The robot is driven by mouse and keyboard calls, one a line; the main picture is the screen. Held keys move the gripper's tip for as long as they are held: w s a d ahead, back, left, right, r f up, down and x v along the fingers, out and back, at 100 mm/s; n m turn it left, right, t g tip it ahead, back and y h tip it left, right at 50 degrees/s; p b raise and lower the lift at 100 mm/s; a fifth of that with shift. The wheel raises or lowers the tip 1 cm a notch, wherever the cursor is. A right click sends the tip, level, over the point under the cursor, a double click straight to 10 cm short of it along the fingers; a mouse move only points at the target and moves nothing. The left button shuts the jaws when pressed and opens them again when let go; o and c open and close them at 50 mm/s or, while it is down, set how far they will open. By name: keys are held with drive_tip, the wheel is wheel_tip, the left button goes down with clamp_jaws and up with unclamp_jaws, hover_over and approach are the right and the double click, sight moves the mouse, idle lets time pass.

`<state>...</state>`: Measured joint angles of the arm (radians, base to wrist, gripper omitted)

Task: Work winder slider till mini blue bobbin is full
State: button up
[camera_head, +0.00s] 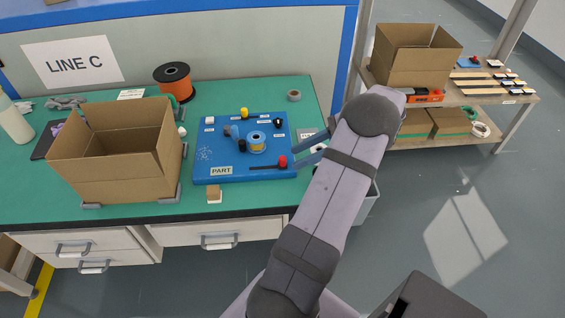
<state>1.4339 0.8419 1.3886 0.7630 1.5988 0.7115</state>
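A blue winder panel (210,168) marked PART lies on the green table. A small blue bobbin (256,135) with a yellowish centre sits near its middle; how full it is, is too small to tell. A red knob (282,161) stands at the right end of a dark slot at the lower right of the panel. A yellow knob (244,112) stands at the left end of a slot near the top. The labels are too small to read, so I cannot tell which is the slider. My gripper (299,153) is at the panel's right edge, fingers apart, close to the red knob.
An open cardboard box (125,178) stands left of the panel, and an orange spool (174,82) behind it. A tape roll (294,95) lies at the back right. A shelf (520,98) with another box (415,55) stands at right.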

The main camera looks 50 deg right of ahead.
sight(285, 158)
drive_tip(key=t, duration=0.1)
drive_tip(key=m+t, duration=0.1)
drive_tip(key=s+t, duration=0.1)
drive_tip(key=shift+d+r+m, duration=0.3)
drive_tip(key=shift+r, duration=0.05)
drive_tip(key=shift+p+x, duration=0.35)
drive_tip(key=shift+x, duration=3.35)
drive_tip(key=shift+s, duration=0.1)
